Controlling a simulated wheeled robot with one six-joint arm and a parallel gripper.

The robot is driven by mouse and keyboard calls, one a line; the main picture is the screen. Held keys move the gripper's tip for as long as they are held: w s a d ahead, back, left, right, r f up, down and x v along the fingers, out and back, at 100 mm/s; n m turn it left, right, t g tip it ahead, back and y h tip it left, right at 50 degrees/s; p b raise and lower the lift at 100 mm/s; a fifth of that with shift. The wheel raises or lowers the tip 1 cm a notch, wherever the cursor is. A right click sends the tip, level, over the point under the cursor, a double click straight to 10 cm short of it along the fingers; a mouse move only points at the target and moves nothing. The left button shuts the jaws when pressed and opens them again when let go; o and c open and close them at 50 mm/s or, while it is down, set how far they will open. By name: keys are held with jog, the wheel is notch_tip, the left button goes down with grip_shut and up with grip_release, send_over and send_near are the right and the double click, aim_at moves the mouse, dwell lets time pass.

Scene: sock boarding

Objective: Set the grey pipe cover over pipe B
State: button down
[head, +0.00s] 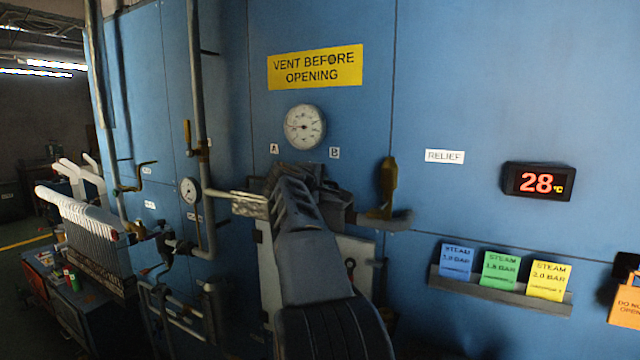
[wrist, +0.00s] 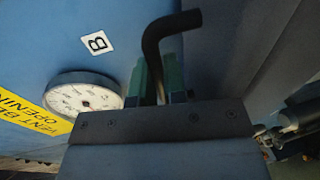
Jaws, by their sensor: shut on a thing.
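My gripper (wrist: 157,82) has green fingertips and is shut on a dark bent bar (wrist: 183,22), which rises between them and hooks right in the wrist view. I cannot tell whether this bar is part of the grey pipe cover. The label B (wrist: 97,42) is beside it in the wrist view. In the head view my arm reaches to the pipework below the labels A (head: 274,148) and B (head: 334,152) and hides much of it. A grey shape beside my gripper is too dark to name. Pipe B cannot be clearly made out.
A round gauge (head: 304,127) is above the labels, close to my gripper in the wrist view. A brown valve handle (head: 388,185) stands right of my gripper. A silver sleeve (head: 249,206) is at its left. A card rack (head: 500,288) is farther right.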

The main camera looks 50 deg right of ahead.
jog(key=shift+f+b, duration=0.5)
jog(key=shift+f, duration=0.1)
jog(key=c, duration=1.1)
grip_release()
jog(key=shift+a, duration=0.1)
jog(key=b+v, duration=0.3)
jog(key=v, duration=1)
jog(key=shift+a+r, duration=0.2)
jog(key=shift+a, duration=0.1)
jog(key=shift+s, duration=0.1)
